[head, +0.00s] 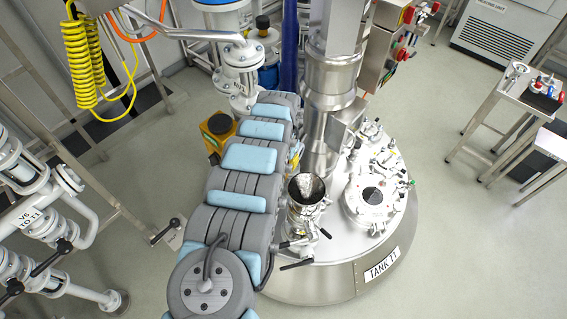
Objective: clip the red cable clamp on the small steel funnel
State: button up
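An open steel mouth (306,192) with a shiny, funnel-like piece in it stands on the near left of the tank lid; I cannot tell for sure that it is the small steel funnel. A small round steel piece (517,69) sits on the side table at the right. Small red pieces (560,97) lie near a black patch on that table; they are too small to tell whether one is the red cable clamp. My arm, grey with blue pads, reaches up the middle, left of the steel mouth. My gripper is not visible; the arm's far end is hidden.
The steel tank (330,283) labelled TANK T1 has a round hatch (373,196) and several clamps on its lid. A thick steel column (331,75) rises behind the mouth. White pipework (40,185) and a railing stand left. Clear floor (450,230) lies between tank and tables.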

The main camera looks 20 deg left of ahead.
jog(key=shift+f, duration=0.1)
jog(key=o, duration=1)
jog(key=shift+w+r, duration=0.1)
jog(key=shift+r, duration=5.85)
